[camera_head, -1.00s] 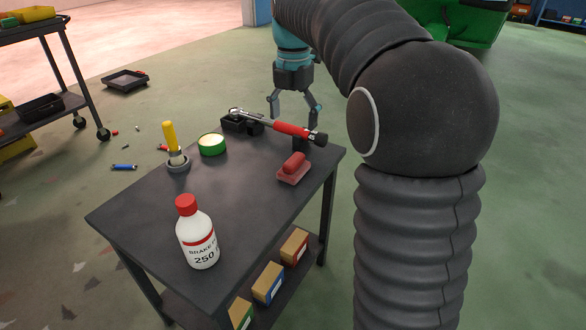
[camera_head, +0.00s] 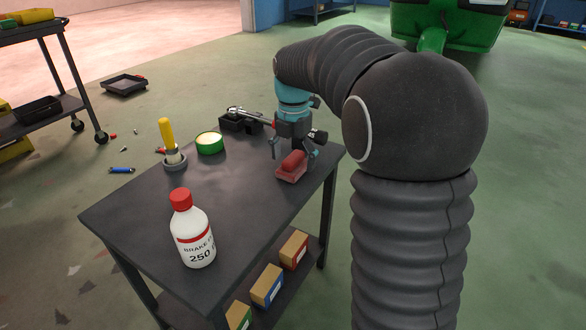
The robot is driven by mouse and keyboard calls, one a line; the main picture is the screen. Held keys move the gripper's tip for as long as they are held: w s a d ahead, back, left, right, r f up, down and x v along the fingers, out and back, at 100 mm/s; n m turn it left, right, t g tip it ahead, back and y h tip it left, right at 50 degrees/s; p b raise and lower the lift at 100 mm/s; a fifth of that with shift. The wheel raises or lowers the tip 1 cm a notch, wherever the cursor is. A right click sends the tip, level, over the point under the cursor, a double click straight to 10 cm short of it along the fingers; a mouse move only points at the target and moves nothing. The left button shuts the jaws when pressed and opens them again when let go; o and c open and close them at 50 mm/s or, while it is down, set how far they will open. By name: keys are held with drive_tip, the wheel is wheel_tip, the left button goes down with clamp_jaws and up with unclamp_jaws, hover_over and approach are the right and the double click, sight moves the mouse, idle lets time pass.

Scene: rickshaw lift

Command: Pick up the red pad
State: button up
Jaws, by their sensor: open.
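The red pad (camera_head: 291,169) lies near the right edge of the dark table (camera_head: 236,210), with a rounded red grip on its top. My gripper (camera_head: 292,160) points down right at the pad, with one finger to the left of the pad's grip and the other at its right. The gripper is open. Whether the fingers touch the pad cannot be told from this angle.
Behind my gripper lies a ratchet tool (camera_head: 250,115) on a black holder (camera_head: 232,125). A green tin (camera_head: 209,143), a yellow-handled brush (camera_head: 168,140) and a white bottle (camera_head: 193,236) stand on the table. Boxes (camera_head: 267,286) sit on the lower shelf. The table's middle is clear.

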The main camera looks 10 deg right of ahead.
sight(293, 156)
drive_tip(key=shift+f, duration=0.4)
drive_tip(key=c, duration=1.3)
drive_tip(key=shift+o, duration=0.2)
drive_tip(key=shift+r, duration=0.2)
drive_tip(key=shift+r, duration=0.3)
wheel_tip(293, 156, up, 4)
drive_tip(key=shift+f+p, duration=0.2)
drive_tip(key=shift+p, duration=0.5)
drive_tip(key=s+d+r, duration=0.2)
drive_tip(key=d+r, duration=0.1)
drive_tip(key=d, duration=0.2)
drive_tip(key=s+d+r+p, duration=0.1)
drive_tip(key=s+d+r, duration=0.2)
drive_tip(key=d, duration=0.2)
drive_tip(key=shift+s+d+r, duration=0.2)
drive_tip(key=shift+s+r, duration=0.05)
drive_tip(key=o, duration=0.4)
drive_tip(key=shift+c, duration=1.2)
